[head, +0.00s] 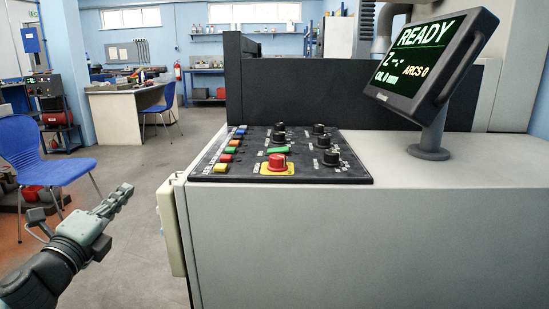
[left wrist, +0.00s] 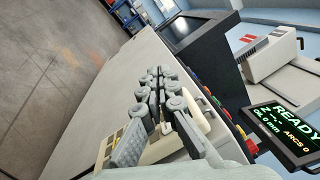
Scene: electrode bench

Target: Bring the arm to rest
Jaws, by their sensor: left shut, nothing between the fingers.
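My left gripper (head: 122,192) is at the lower left of the head view, at the end of my dark arm. It points up and to the right, with its fingers together and nothing between them. It is in the air, left of the grey machine cabinet (head: 350,240) and apart from it in the picture. In the left wrist view, the gripper's grey linked fingers (left wrist: 160,78) show in front of the cabinet side. My right gripper is in neither view.
The control panel (head: 340,177) has coloured buttons, black knobs and a red button. A monitor (head: 430,60) reads READY. A pale box (head: 168,228) hangs on the cabinet's left side. A blue chair (head: 45,160) stands at left. Open floor (head: 130,270) lies between chair and cabinet.

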